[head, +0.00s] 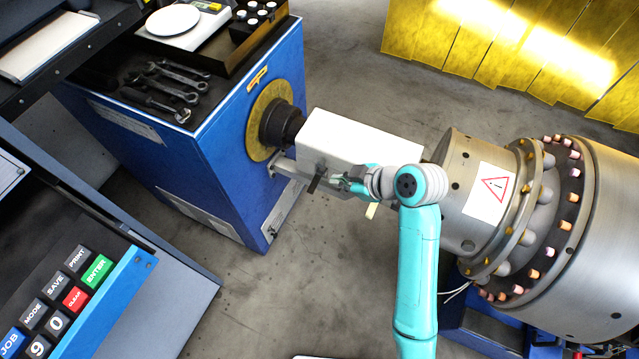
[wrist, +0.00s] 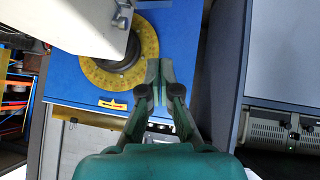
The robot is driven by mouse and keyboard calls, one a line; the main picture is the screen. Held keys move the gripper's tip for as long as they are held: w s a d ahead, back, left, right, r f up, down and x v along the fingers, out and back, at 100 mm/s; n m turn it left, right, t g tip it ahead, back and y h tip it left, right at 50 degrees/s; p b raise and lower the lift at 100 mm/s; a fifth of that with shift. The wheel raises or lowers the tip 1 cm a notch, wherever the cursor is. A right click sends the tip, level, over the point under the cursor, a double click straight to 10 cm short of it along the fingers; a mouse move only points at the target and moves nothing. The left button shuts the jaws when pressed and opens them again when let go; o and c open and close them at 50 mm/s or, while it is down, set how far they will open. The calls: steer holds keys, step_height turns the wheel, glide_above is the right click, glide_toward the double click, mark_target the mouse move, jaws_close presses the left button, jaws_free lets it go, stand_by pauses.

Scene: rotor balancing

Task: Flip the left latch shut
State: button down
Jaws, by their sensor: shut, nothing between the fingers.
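The white cover box (head: 358,140) spans between the blue drive stand and the big steel rotor. The left latch (head: 316,179) is a small dark lever on the cover's near side, toward its left end; it hangs out at a slant. A pale tab (head: 371,211) sticks out lower, farther right. My gripper (head: 338,179) is shut and empty, its tips just right of the left latch; I cannot tell if they touch. In the wrist view my gripper (wrist: 159,68) has its fingers together, and a grey metal latch piece (wrist: 122,15) sits on the cover's edge (wrist: 65,22), up and left of the tips.
The blue stand (head: 225,150) with its yellow dial ring (head: 257,135) lies to the left, with wrenches (head: 170,82) on top. The steel rotor (head: 480,195) lies to the right. A keypad console (head: 70,300) stands at lower left. Floor in between is clear.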

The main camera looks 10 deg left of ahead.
glide_above(317, 184)
steer(key=s, duration=0.3)
step_height(317, 184, down, 7)
steer(key=shift+w+d+f, duration=0.1)
steer(key=shift+w+f, duration=0.15)
steer(key=shift+f, duration=0.35)
steer(key=shift+w+f, duration=0.2)
steer(key=shift+f, duration=0.35)
steer(key=shift+w+f, duration=0.1)
steer(key=shift+f, duration=0.7)
